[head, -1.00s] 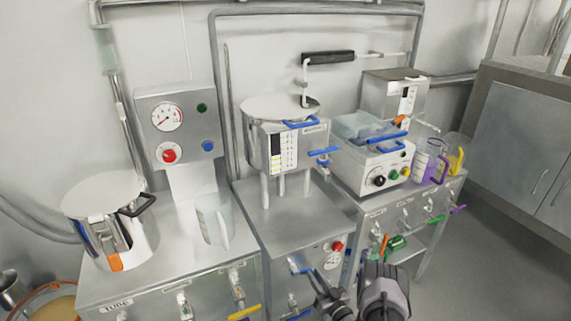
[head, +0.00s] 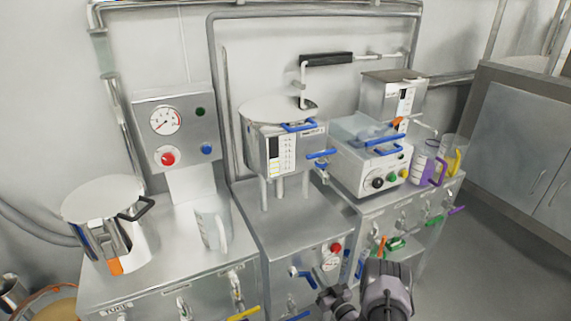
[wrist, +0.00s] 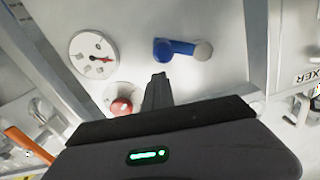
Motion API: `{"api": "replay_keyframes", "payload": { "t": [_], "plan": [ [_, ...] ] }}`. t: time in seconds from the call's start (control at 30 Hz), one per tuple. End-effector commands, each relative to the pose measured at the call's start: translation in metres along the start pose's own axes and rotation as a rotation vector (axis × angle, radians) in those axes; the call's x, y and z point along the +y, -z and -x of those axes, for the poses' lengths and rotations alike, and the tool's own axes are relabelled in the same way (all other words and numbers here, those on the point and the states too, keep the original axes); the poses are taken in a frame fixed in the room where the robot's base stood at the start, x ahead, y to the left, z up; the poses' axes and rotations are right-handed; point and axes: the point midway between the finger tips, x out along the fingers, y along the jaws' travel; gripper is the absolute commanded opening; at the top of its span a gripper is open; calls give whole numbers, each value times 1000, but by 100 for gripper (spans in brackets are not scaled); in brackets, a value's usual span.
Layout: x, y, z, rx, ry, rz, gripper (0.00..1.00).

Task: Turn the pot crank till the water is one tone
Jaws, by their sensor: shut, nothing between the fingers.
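The steel pot (head: 254,152) stands on legs on the middle cabinet. Its crank (head: 328,59) has a black grip on a bent pale rod that rises above the round lid. A sight window (head: 283,155) on the pot's front seems dark above and pale yellow below, but it is too small to be sure. In the wrist view my gripper (wrist: 160,77) is shut and empty. It is in front of the cabinet face, near a blue lever (wrist: 175,48), a gauge (wrist: 93,53) and a red knob (wrist: 121,106). It is well below the crank and apart from it.
A white box unit (head: 372,167) with coloured knobs stands right of the pot. A jug (head: 212,230) and a lidded pot (head: 104,203) stand on the left bench. Blue levers stick out from the pot. The space above the lid and around the crank is clear.

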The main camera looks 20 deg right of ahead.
Motion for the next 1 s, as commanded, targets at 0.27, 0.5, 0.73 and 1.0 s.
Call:
{"api": "replay_keyframes", "payload": {
  "t": [0.27,0.5,0.73,1.0],
  "plan": [
    [1,20,0,0,1,0,0],
    [4,36,0,-1,3,-1,0],
    [6,59,0,0,4,-1,0],
    [7,60,0,-1,4,-1,6]
  ]
}}
